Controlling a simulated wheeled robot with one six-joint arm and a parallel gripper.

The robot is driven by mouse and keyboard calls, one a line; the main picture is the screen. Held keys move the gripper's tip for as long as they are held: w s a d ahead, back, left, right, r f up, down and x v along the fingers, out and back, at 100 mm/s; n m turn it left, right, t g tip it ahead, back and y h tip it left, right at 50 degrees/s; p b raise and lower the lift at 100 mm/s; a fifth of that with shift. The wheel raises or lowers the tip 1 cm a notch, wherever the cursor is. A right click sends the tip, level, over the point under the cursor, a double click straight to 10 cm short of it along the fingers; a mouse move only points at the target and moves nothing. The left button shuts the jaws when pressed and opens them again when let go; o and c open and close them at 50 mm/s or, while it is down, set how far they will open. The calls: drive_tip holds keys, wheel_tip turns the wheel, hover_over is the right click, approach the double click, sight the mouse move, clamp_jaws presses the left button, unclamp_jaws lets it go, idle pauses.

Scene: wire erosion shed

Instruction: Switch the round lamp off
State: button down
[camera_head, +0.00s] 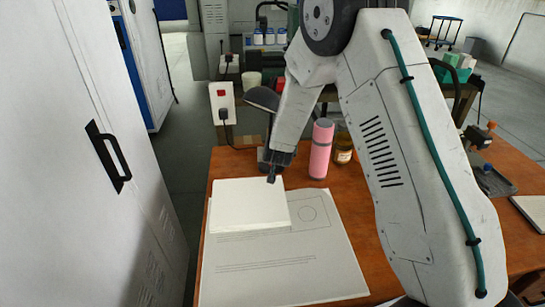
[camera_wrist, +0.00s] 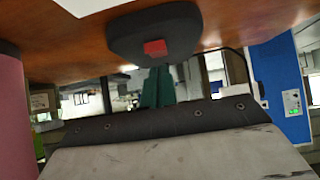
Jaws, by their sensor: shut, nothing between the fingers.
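The lamp (camera_head: 262,99) has a dark round shade and stands at the far left edge of the wooden table, partly behind my arm. Its dark rounded base with a red switch (camera_wrist: 155,48) shows large in the wrist view. I cannot tell if the lamp is lit. My gripper (camera_head: 272,180) points down, shut and empty, low over the table in front of the lamp. In the wrist view its greenish fingers (camera_wrist: 157,86) line up with the switch; I cannot tell whether they touch it.
A pink bottle (camera_head: 320,150) and an amber jar (camera_head: 343,148) stand to the right of my gripper. A white block (camera_head: 248,205) lies on a printed sheet (camera_head: 290,265) in front. A white cabinet (camera_head: 70,150) fills the left. A socket box (camera_head: 222,103) stands behind the table.

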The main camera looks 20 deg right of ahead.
drive_tip(key=r, duration=0.4)
drive_tip(key=shift+w+d+r, duration=0.1)
drive_tip(key=shift+w+r, duration=0.15)
drive_tip(key=shift+r, duration=0.15)
drive_tip(key=w+r+v, duration=0.1)
drive_tip(key=v, duration=0.8)
drive_tip(key=shift+r, duration=0.25)
drive_tip(key=s+a+f+g+y, duration=0.2)
drive_tip(key=s+a+f+g, duration=0.1)
drive_tip(key=s, duration=0.2)
drive_tip(key=s+a+r+n+g+y, duration=0.2)
drive_tip(key=s+r+g, duration=0.15)
drive_tip(key=s, duration=0.65)
drive_tip(key=s+d+r, duration=0.3)
drive_tip(key=s+r, duration=0.2)
drive_tip(key=s, duration=0.4)
drive_tip(key=s+d+r+g+h, duration=0.1)
drive_tip(key=s+d+r, duration=0.2)
drive_tip(key=s, duration=0.6)
drive_tip(key=s+d+r+g+h, duration=0.1)
drive_tip(key=s+d+r, duration=0.3)
drive_tip(key=s+r, duration=0.3)
drive_tip(key=shift+s, duration=1.5)
